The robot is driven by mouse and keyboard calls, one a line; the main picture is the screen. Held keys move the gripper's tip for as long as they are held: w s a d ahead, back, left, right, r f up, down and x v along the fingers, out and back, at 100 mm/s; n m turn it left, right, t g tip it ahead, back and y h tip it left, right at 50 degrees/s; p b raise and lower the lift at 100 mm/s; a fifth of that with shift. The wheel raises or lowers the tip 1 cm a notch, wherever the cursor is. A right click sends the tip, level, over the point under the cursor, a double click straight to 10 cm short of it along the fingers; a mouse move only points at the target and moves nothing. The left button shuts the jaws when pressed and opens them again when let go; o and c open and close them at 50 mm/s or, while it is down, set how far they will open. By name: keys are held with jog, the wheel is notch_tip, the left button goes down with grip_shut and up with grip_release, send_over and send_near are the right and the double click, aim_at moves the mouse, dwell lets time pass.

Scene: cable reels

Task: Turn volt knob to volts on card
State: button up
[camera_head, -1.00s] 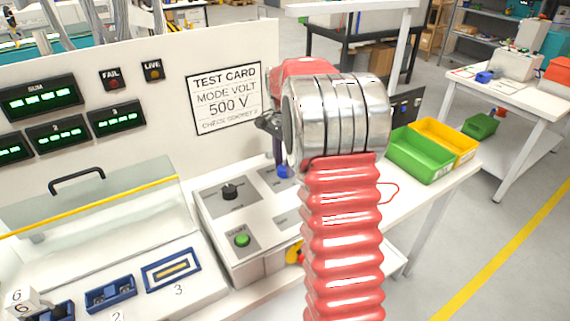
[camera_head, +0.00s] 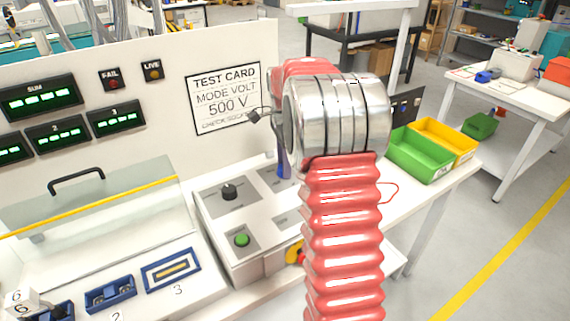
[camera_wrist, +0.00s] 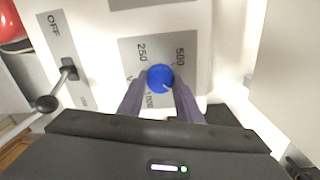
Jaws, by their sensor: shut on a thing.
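The blue volt knob (camera_wrist: 159,74) sits on a grey dial plate marked 250, 500 and 1000 in the wrist view. My gripper (camera_wrist: 159,84) is shut on it, with one dark finger on each side. A small pale mark shows at the knob's lower right edge; I cannot tell clearly which number it points to. In the head view the knob is mostly hidden behind my gripper and arm.
A black rotary knob (camera_head: 229,191) and a green button (camera_head: 241,240) are on the same console. A lever (camera_wrist: 60,85) beside an OFF label stands left of the dial in the wrist view. Green (camera_head: 418,155) and yellow (camera_head: 446,139) bins stand at right.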

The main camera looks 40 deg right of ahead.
jog(key=shift+w+r, duration=0.1)
jog(key=o, duration=1)
jog(key=shift+o, duration=0.2)
notch_tip(320, 180, up, 14)
jog(key=shift+w+f, duration=0.2)
jog(key=shift+f, duration=0.05)
jog(key=shift+d, duration=0.1)
